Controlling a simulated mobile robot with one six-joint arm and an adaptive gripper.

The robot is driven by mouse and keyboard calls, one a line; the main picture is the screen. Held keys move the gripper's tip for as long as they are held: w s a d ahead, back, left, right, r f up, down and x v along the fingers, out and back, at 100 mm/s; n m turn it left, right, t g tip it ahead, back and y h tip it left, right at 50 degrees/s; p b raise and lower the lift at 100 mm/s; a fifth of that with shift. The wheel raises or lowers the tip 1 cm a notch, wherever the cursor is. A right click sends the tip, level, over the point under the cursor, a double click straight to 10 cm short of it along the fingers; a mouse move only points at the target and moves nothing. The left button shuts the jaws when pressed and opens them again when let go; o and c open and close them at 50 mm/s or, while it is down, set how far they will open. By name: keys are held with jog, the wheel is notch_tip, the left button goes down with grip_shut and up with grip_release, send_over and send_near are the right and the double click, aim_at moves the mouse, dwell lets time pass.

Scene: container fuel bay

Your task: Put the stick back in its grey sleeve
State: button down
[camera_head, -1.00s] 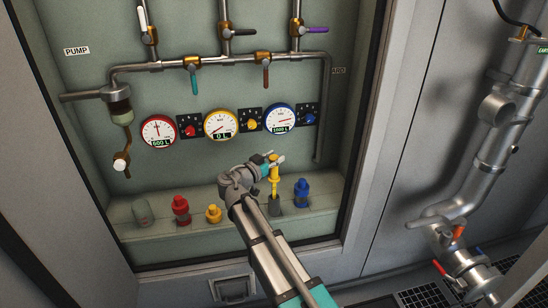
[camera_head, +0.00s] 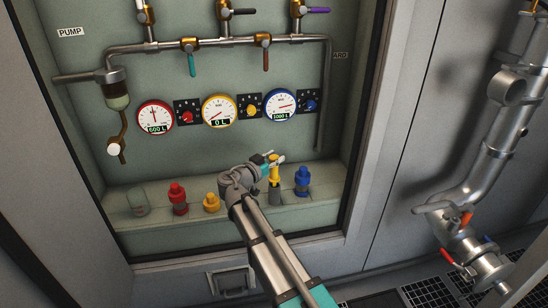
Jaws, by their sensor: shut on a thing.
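The yellow stick (camera_head: 274,174) stands about upright near the right end of the green ledge. My gripper (camera_head: 271,159) is shut on the upper part of the stick. The grey sleeve (camera_head: 274,196) shows directly below the stick, and the stick's lower end appears to be in it. How deep it sits I cannot tell from this view.
A blue fitting (camera_head: 302,182) stands close to the right of the stick. Yellow (camera_head: 212,202), red (camera_head: 178,200) and grey-green (camera_head: 137,201) fittings stand to the left on the ledge (camera_head: 240,215). Gauges and pipes with valve levers are on the wall above.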

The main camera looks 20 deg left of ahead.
jog(key=shift+f+b, duration=0.45)
jog(key=shift+f, duration=0.2)
jog(key=shift+f+b, duration=0.5)
jog(key=shift+c, duration=0.9)
grip_release()
jog(key=shift+r, duration=0.15)
notch_tip(320, 180, up, 30)
jog(key=p, duration=3)
